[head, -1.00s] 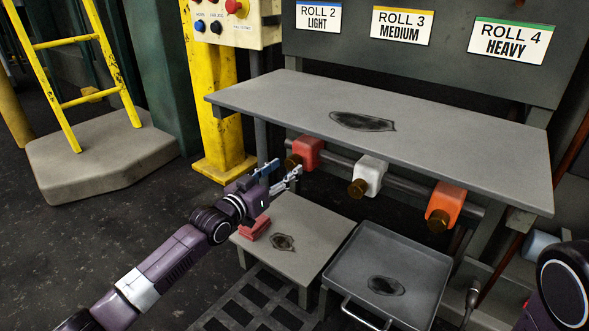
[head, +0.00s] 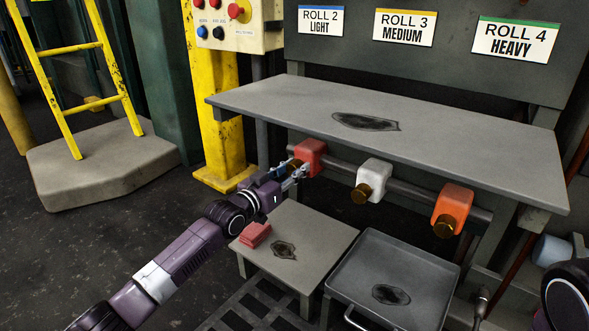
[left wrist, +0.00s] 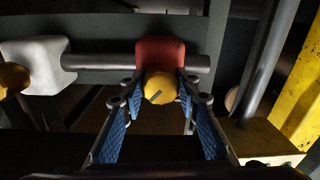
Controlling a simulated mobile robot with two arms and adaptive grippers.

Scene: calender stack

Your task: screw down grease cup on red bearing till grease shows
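The red bearing (head: 312,153) sits on the grey bar under the bench, left of a white one and an orange one. In the left wrist view the red bearing (left wrist: 160,53) faces me with its round brass grease cup (left wrist: 160,88) at the front. My left gripper (head: 289,173) reaches up to it and partly hides the cup in the head view. Its blue-padded fingers stand apart on either side of the cup, and I see a gap at the left finger. No grease shows on the cup. My right gripper is out of view.
The white bearing (head: 374,175) and orange bearing (head: 453,205) have brass cups too. The grey bench (head: 270,98) overhangs them. Below are a low table (head: 325,232) with red folded cloths (head: 255,234) and a metal tray (head: 430,275). A yellow post (head: 218,150) stands left.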

